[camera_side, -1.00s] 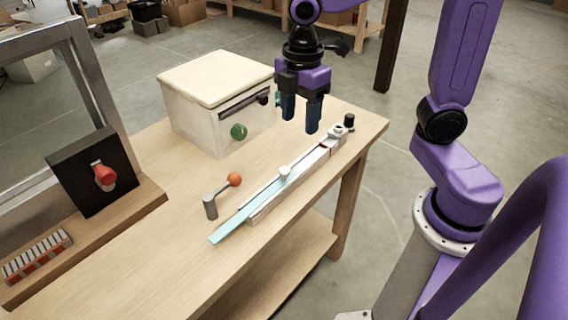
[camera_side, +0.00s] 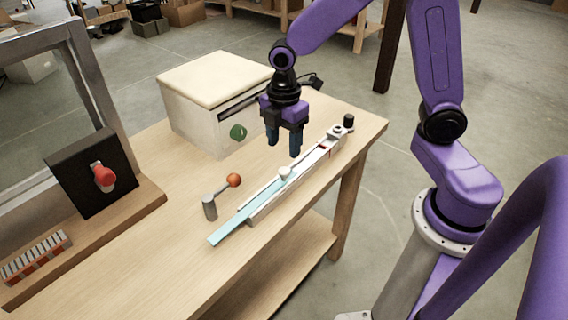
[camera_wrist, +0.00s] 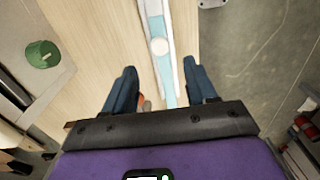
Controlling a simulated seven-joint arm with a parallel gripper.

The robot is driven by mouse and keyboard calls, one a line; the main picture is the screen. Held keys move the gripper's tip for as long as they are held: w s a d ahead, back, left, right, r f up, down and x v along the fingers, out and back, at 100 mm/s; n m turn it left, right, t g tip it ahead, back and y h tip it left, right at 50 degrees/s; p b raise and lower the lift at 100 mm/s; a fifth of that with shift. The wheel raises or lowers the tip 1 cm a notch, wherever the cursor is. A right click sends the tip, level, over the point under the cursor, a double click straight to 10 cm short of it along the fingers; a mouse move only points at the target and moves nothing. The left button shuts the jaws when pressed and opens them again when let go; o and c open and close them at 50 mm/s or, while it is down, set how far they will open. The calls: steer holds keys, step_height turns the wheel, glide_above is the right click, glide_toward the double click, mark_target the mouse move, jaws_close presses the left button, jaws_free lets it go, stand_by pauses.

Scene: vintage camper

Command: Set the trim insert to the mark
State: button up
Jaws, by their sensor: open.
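The trim insert looks to be the light blue strip (camera_side: 234,224) lying in a white rail (camera_side: 262,209) on the table; its near end sticks out of the rail. A white round knob (camera_side: 285,173) stands on the strip, and it also shows in the wrist view (camera_wrist: 159,46). A small red mark (camera_side: 323,147) is on the rail toward its far end. My gripper (camera_side: 283,149) is open and empty, above and a little behind the knob. In the wrist view the knob lies ahead of the spread fingers (camera_wrist: 162,88), roughly centred between them.
A white box with a cream lid (camera_side: 215,75) and green knob (camera_side: 238,132) stands behind the rail. A lever with an orange ball (camera_side: 233,180) stands just left of the rail. A black panel with a red knob (camera_side: 103,177) is at the left. The table front is clear.

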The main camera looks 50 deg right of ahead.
mark_target(284, 170)
step_height(284, 170, down, 7)
steer(key=shift+f, duration=0.15)
stand_by(0.4)
